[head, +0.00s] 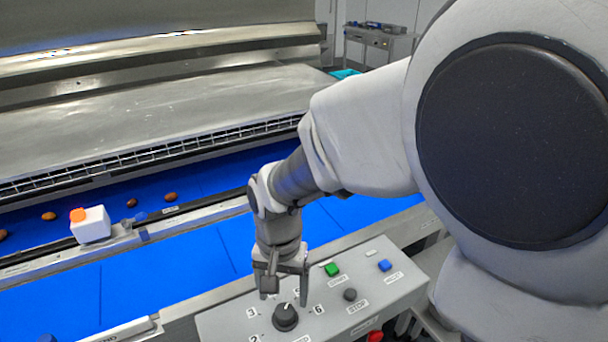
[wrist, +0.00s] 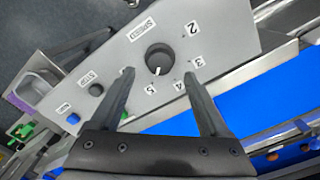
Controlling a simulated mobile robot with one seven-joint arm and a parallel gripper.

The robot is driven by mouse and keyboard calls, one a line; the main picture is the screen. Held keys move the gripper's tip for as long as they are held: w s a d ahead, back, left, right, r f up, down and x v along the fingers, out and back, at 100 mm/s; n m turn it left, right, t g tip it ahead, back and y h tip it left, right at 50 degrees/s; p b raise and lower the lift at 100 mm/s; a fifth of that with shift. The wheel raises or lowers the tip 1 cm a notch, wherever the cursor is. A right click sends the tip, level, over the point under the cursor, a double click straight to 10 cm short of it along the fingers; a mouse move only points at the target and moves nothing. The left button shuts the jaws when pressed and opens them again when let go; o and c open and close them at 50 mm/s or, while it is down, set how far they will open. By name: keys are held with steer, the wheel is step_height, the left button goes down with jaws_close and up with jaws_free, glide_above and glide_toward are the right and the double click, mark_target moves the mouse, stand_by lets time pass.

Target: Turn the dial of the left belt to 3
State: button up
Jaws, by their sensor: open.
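The speed dial (head: 285,317) is a round black knob on a grey control panel (head: 225,322). It also shows in the wrist view (wrist: 159,57), where its white mark points at or close to 5. The number 3 label (head: 251,313) is left of the dial in the head view; in the wrist view the 3 (wrist: 198,62) is right of it. My gripper (head: 286,290) is open over the panel. In the wrist view its fingertips (wrist: 159,73) are apart on either side of the dial, with nothing between them. The gripper partly hides the upper numbers in the head view.
A green button (head: 332,269), a grey stop button (head: 350,294), a blue button (head: 384,265) and a red knob (head: 375,336) are right of the dial. A blue belt (head: 150,272) runs behind the panel. Dates (head: 49,216) and a white box (head: 91,224) are farther back.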

mark_target(284, 311)
step_height(284, 311, down, 6)
steer(key=shift+r+b, duration=0.15)
steer(key=shift+b, duration=0.2)
jaws_close()
